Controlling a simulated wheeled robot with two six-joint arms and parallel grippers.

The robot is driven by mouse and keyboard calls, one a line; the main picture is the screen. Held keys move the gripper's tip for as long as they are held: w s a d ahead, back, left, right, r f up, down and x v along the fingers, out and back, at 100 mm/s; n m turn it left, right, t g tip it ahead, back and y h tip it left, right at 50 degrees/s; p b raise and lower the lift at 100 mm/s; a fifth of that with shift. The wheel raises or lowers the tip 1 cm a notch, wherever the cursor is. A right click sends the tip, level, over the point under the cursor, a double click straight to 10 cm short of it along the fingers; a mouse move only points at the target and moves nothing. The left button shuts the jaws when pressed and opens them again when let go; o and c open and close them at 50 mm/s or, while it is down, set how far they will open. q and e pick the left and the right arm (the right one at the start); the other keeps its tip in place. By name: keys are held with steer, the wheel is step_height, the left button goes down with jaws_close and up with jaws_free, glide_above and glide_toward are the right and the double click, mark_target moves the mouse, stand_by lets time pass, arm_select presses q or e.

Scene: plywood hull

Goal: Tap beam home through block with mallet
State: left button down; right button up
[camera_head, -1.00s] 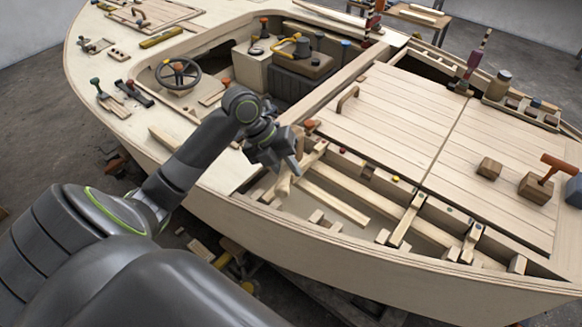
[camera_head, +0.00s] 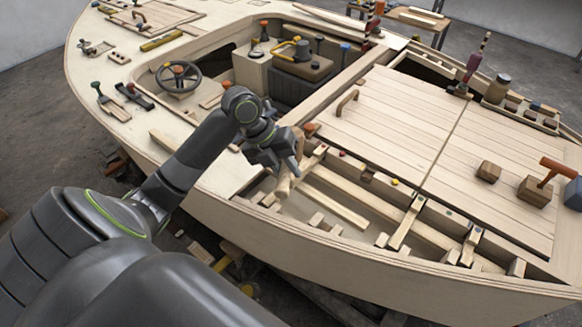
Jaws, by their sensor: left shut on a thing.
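My left gripper (camera_head: 287,163) reaches over the near edge of the open bay in the hull. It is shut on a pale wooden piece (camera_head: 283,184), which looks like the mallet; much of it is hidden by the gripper. A pale beam (camera_head: 337,198) lies lengthwise in the bay, to the right of the gripper. A small wooden block (camera_head: 318,218) sits near its lower side. I cannot tell which block the beam passes through. My right gripper is out of view.
Cross pieces (camera_head: 407,220) span the bay farther right. The cockpit with a steering wheel (camera_head: 179,77) lies beyond my arm.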

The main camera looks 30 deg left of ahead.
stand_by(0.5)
arm_select(q)
steer(key=shift+f+b, duration=0.3)
